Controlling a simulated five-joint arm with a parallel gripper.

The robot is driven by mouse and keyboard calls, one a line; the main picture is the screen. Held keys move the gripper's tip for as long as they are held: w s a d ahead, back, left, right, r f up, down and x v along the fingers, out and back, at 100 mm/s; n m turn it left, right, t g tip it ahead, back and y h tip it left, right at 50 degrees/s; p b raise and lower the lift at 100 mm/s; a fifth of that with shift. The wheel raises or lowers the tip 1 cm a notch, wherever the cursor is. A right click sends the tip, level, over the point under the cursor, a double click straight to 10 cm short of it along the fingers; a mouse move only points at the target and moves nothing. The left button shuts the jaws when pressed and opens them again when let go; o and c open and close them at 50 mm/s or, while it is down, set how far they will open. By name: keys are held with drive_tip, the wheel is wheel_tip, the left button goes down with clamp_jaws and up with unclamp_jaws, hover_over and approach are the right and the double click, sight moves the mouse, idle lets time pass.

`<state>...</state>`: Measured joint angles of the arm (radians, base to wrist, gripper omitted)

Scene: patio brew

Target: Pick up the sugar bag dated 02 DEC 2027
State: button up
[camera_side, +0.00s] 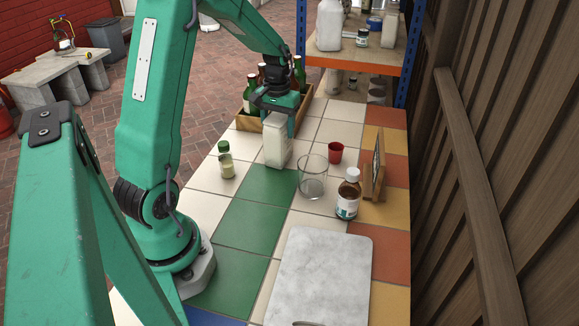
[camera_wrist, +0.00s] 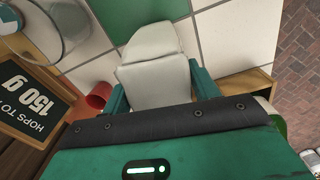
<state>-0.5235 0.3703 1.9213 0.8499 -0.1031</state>
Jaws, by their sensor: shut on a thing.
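A white bag-like pack (camera_side: 276,140) stands upright, or nearly so, on the tiled table in the side view. My gripper (camera_side: 279,112) reaches down over its top and is shut on it. In the wrist view the pack (camera_wrist: 152,62) sits between the two green fingers of my gripper (camera_wrist: 157,88). No date or label can be read on the pack in either view. I cannot tell whether its base touches the tiles.
Near the pack stand a small green-capped bottle (camera_side: 226,162), an empty glass beaker (camera_side: 312,178), a red cup (camera_side: 335,152) and a brown bottle (camera_side: 348,196). A wooden crate (camera_side: 245,124) of bottles is behind. A framed sign (camera_side: 375,168) stands right. A marble board (camera_side: 322,275) lies in front.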

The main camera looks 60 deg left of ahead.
sight(278, 117)
drive_tip(key=c, duration=0.3)
drive_tip(key=shift+r, duration=0.1)
clamp_jaws()
drive_tip(key=shift+r, duration=0.1)
drive_tip(key=shift+r, duration=1.05)
wheel_tip(278, 117, up, 2)
drive_tip(key=d+r, duration=0.6)
drive_tip(key=d, duration=0.5)
drive_tip(key=shift+d+r, duration=0.3)
drive_tip(key=shift+r, duration=0.05)
